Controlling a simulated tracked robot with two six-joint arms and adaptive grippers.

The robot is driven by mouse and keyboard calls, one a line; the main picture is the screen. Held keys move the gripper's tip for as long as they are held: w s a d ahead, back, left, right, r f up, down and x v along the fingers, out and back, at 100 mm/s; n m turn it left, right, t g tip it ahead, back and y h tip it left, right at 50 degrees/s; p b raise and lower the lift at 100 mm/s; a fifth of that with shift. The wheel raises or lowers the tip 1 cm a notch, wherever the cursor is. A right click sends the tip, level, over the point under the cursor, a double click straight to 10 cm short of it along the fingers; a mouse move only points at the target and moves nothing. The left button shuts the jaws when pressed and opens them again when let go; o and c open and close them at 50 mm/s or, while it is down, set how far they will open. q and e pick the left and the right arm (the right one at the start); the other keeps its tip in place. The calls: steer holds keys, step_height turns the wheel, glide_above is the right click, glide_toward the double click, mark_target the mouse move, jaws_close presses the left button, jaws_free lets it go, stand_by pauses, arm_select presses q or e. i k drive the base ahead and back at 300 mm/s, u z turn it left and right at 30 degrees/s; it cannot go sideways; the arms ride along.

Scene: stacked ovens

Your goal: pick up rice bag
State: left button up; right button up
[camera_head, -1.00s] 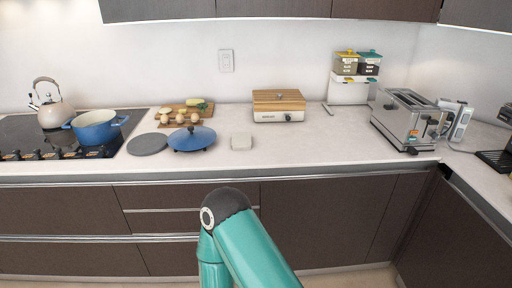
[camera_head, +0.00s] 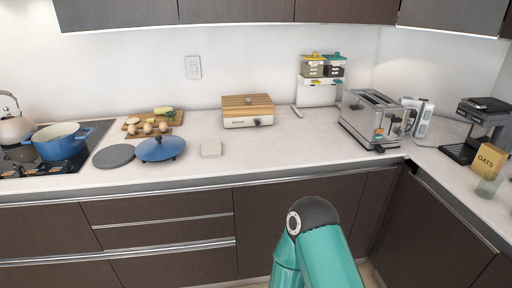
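I see nothing that I can clearly identify as a rice bag. A small pale, flat block (camera_head: 211,148) lies on the counter beside the blue lid, and I cannot tell what it is. A tan package marked OATS (camera_head: 488,160) stands on the counter at the far right, partly behind a small glass (camera_head: 488,187). Part of one of my teal arms shows at the bottom, in front of the cabinets. Neither gripper is in view.
A blue pot (camera_head: 60,142) sits on the stove at the left. A toaster (camera_head: 374,118) and a coffee machine (camera_head: 476,130) stand at the right. A wood-topped appliance (camera_head: 248,110) is at the back. The middle-right counter (camera_head: 290,150) is clear.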

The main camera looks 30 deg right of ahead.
mark_target(210, 148)
steer(key=z, duration=0.3)
steer(key=i, duration=1)
steer(key=u, duration=0.05)
